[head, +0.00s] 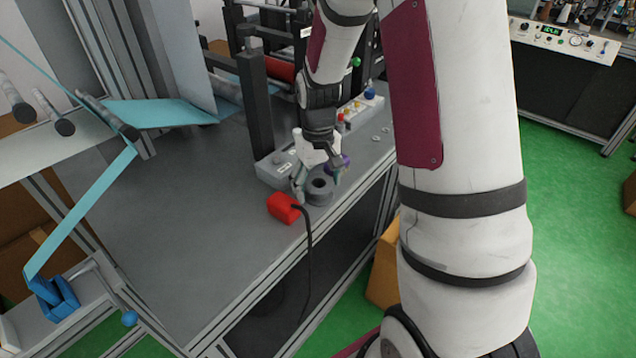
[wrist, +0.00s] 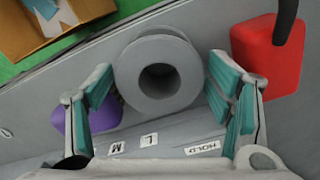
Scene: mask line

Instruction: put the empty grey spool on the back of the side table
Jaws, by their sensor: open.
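The empty grey spool (head: 319,190) stands on the grey machine table (head: 190,225) near its right edge, hole facing up. In the wrist view the spool (wrist: 160,75) lies between and slightly beyond the two teal-padded fingers. My gripper (head: 318,180) is open around the spool's sides in the wrist view (wrist: 165,108), with a visible gap at the right finger; contact at the left finger is hard to tell. The spool appears to rest on the table. I cannot tell for sure which surface is the side table.
A red box (head: 284,208) with a black cable sits close beside the spool. A purple object (wrist: 92,116) is by the left finger. A control box with buttons (head: 352,110) stands behind. A cardboard box (head: 384,268) is on the green floor to the right.

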